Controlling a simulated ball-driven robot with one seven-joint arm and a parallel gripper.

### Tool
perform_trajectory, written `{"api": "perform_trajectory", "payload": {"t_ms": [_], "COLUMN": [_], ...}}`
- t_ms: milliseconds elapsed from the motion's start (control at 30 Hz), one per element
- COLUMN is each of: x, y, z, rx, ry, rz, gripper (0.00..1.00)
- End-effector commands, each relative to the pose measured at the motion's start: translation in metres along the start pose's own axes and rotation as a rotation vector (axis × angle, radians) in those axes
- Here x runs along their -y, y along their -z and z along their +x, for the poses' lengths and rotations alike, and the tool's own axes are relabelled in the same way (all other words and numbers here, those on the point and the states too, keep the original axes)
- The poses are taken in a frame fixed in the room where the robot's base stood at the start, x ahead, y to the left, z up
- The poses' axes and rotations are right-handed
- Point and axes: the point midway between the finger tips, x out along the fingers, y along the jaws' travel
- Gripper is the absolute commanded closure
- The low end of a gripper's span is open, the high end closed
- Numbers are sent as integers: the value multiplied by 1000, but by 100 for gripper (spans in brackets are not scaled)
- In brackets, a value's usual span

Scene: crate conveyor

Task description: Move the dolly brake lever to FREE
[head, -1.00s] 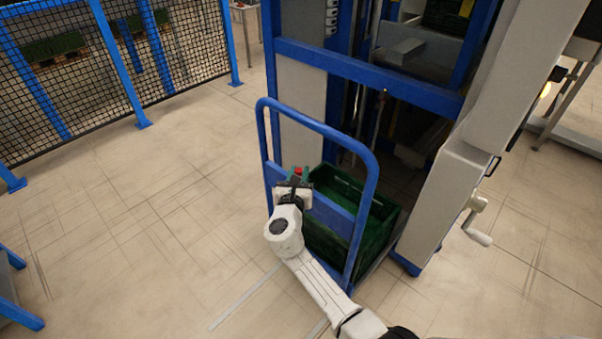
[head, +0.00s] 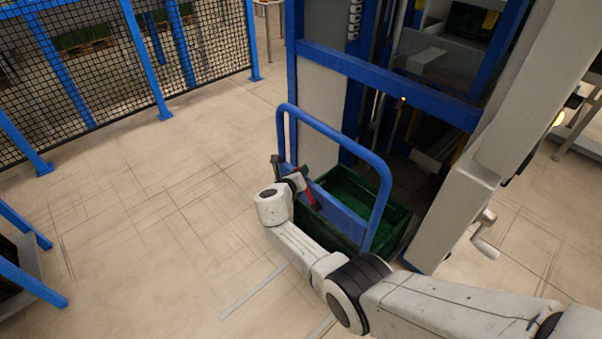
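The dolly (head: 378,168) has a blue tubular push handle and stands against the blue-framed machine. The brake lever (head: 309,194) shows as a short red bar by the handle's cross panel, slanting down to the right. A small green patch shows just above it; no lettering can be read. My gripper (head: 284,167) is at the left upright of the handle, just left of and above the red bar. Its dark finger parts show, but I cannot tell their opening or whether they touch the lever. My wrist hides part of the handle's left side.
A dark green crate (head: 396,212) sits on the dolly behind the handle. The machine's grey column (head: 462,190) with a crank (head: 484,240) stands to the right. A mesh fence (head: 90,65) is at the back left.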

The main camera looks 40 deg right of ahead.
Motion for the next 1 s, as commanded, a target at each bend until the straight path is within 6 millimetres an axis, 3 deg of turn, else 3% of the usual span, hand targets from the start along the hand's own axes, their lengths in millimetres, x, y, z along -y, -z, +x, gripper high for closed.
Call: {"api": "perform_trajectory", "payload": {"t_ms": [467,500,633,1000], "x": [-2,-2,-2,-2], "y": [0,0,0,-1], "z": [1,1,1,-5], "rx": [-8,-8,-8,-8], "ry": [-2,-2,-2,-1], "rz": [-14,-14,-14,-14], "gripper": [100,70,58,54]}}
